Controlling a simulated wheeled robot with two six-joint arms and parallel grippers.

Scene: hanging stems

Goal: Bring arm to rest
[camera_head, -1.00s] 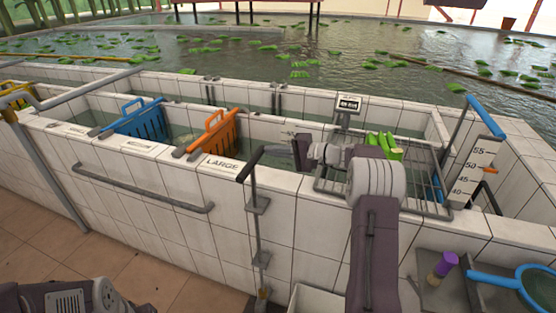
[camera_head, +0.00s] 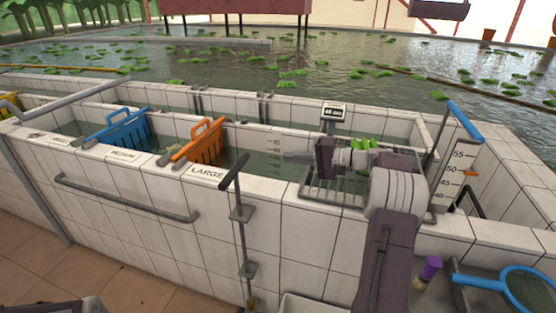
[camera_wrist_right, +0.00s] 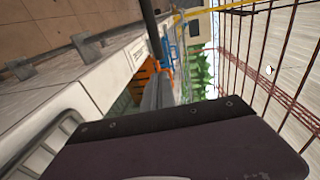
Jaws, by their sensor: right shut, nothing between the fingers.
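My right arm reaches in from the bottom right of the head view. Its gripper (camera_head: 294,157) points left over the basin's near wall, by the wire rack (camera_head: 335,194). The fingers are shut and empty. In the right wrist view, the gripper's dark body fills the bottom and its grey fingers (camera_wrist_right: 156,92) point away, towards the orange divider. Bright green stems (camera_head: 363,146) show behind my right wrist, partly hidden by it. Of my left arm only a small piece shows at the bottom left edge; its gripper is outside the view.
The tiled basin wall (camera_head: 150,205) runs along the front with a grey rail. A blue divider (camera_head: 122,132) and an orange divider (camera_head: 200,144) stand in it. A black T-handled post (camera_head: 240,212) rises in front. A purple-topped brush (camera_head: 429,270) and a blue net (camera_head: 520,288) lie at right.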

